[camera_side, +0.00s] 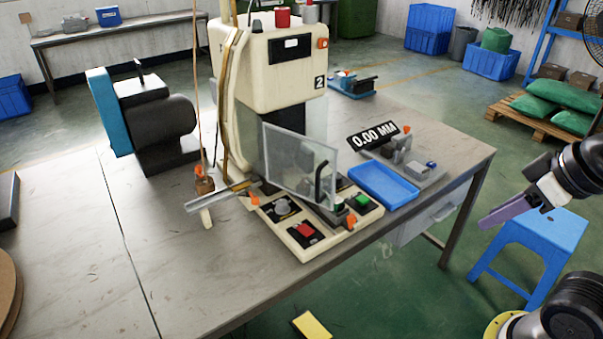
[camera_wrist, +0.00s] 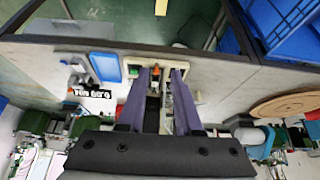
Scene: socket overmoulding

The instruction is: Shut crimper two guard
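Crimper two (camera_side: 272,70) is a cream machine marked "2" on the bench in the side view. Its guard (camera_side: 290,150) is a clear framed panel with a black bent handle (camera_side: 321,182). The panel stands upright, angled across the front of the machine above the cream base (camera_side: 340,238). I cannot tell how far its edge is from the closed position. My gripper (camera_side: 492,220) has purple fingers and is right of the bench, well apart from the guard. In the wrist view, my gripper (camera_wrist: 160,74) is open, with nothing clearly held; the guard is not clear there.
The base carries a red button (camera_side: 305,231) and a green button (camera_side: 361,201). A blue tray (camera_side: 385,187) and a gauge showing "0.00 MM" (camera_side: 375,138) sit to its right. A blue stool (camera_side: 535,245) stands below my gripper. The bench's left front is clear.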

